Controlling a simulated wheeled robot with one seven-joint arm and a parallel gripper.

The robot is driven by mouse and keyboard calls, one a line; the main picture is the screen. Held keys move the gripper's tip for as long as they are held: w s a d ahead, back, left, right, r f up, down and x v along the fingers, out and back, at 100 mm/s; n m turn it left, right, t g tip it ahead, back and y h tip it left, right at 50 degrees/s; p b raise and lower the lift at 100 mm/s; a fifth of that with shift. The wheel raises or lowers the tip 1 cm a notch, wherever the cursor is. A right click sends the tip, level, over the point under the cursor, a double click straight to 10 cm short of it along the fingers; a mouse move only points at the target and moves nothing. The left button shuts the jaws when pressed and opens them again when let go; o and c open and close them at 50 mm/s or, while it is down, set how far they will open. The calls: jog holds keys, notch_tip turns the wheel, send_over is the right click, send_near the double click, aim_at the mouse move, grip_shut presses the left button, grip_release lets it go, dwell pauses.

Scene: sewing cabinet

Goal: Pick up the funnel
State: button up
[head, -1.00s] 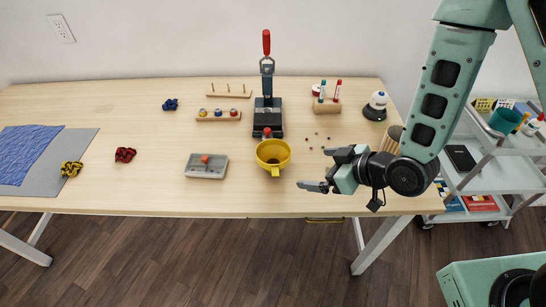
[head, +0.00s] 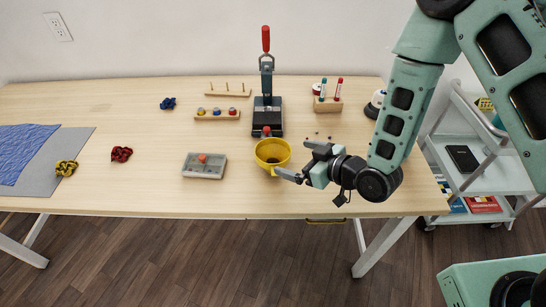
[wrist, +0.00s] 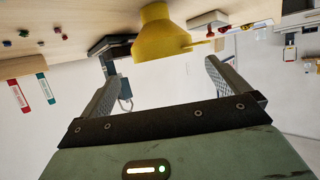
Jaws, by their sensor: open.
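The yellow funnel (head: 272,153) stands on the wooden table near its front edge, in the middle of the head view. My gripper (head: 298,163) is just to the right of it, with its jaws apart and pointing left. One finger reaches to the funnel's front right and overlaps its lower edge in the picture; I cannot tell whether it touches. In the wrist view the funnel (wrist: 160,35) shows ahead of the two spread fingers, toward the top. The gripper also shows in the wrist view (wrist: 160,82), with nothing held between the fingers.
A black press with a red handle (head: 267,112) stands behind the funnel. A grey tray (head: 205,173) lies to its left. A rack with coloured tubes (head: 327,104) stands at the back right. Small dark bits lie behind the gripper. The table front between tray and funnel is clear.

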aim_at(261, 148)
jog(key=x, duration=0.3)
jog(key=shift+a, duration=0.15)
jog(key=p+x, duration=0.1)
jog(key=x, duration=0.1)
jog(key=p+x, duration=0.1)
jog(key=x, duration=0.1)
jog(key=shift+w+a+r, duration=0.1)
jog(key=shift+w+a, duration=0.05)
jog(key=shift+a, duration=0.25)
jog(key=shift+w+a, duration=0.25)
jog(key=shift+c, duration=0.3)
jog(key=c, duration=0.7)
